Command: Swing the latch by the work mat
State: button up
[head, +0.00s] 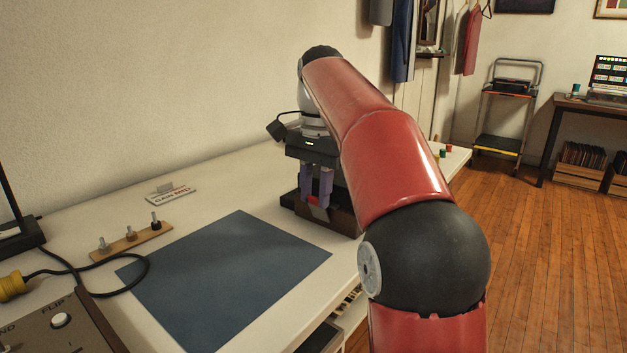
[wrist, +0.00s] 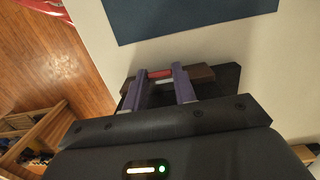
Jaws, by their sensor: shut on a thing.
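The work mat (head: 232,272) is a flat dark blue sheet on the white table; its edge also shows at the top of the wrist view (wrist: 185,17). The latch (head: 342,219) is a brown piece with a dark base, just beyond the mat's far right corner. It also shows in the wrist view (wrist: 202,74), with a red part between my fingers. My gripper (head: 317,200) points down at the latch, its two purple fingers shut on the latch's red part. In the wrist view my gripper (wrist: 157,90) hides part of the latch's dark base.
A wooden strip (head: 131,240) with three small knobs lies left of the mat, near a small sign (head: 171,194). A black cable (head: 85,283) with a yellow plug and a control box (head: 58,320) are at the near left. The table's right edge is close to the latch.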

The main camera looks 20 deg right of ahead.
jog(key=d+g+y+p, duration=0.1)
jog(key=p, duration=0.2)
jog(key=shift+w+r+p, duration=0.35)
jog(key=shift+r, duration=0.05)
jog(key=shift+w+f+y, duration=0.1)
jog(key=shift+f+y, duration=0.15)
jog(key=shift+y, duration=0.15)
jog(key=o, duration=1)
